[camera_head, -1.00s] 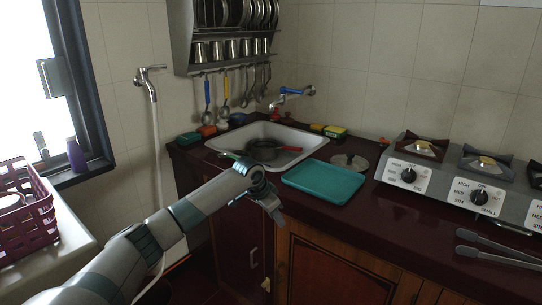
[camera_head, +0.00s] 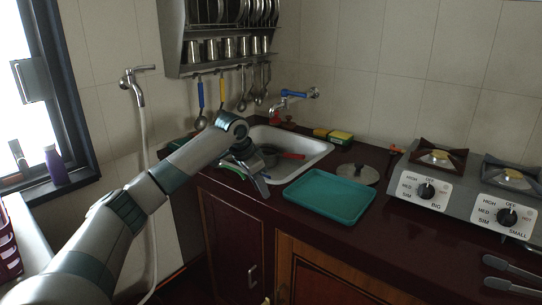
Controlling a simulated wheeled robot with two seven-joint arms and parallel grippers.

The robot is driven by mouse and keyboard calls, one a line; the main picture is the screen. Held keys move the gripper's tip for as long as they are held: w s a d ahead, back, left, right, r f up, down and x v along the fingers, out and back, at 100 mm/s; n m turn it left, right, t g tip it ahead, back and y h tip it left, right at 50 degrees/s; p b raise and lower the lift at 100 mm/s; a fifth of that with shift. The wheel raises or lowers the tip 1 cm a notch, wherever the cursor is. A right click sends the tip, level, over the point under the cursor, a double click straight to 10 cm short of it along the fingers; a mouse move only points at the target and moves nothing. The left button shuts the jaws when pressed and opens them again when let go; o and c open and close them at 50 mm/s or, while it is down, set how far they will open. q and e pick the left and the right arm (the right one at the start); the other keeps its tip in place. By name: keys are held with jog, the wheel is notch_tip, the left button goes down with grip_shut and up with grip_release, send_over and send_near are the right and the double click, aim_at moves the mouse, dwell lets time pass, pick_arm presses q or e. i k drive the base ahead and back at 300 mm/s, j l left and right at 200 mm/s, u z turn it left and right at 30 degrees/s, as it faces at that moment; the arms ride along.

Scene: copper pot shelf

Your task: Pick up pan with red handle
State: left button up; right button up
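The pan (camera_head: 269,151) is dark and sits in the white sink (camera_head: 318,149). Its red handle (camera_head: 292,156) points to the right. My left arm comes in from the left, and its gripper (camera_head: 262,185) points down at the sink's front left edge, in front of the pan. The arm and gripper hide the left part of the sink and much of the pan. I cannot tell whether the fingers are apart or closed, and nothing shows between them.
A teal tray (camera_head: 330,197) lies on the dark red counter, right of the gripper. A round lid (camera_head: 357,174) lies behind it. A stove (camera_head: 460,190) stands at the right. A blue-handled tap (camera_head: 295,94) is above the sink, and a dish rack with hanging ladles (camera_head: 221,92) is on the wall.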

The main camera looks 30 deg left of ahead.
aim_at(270, 151)
jog(key=i+j, duration=1.2)
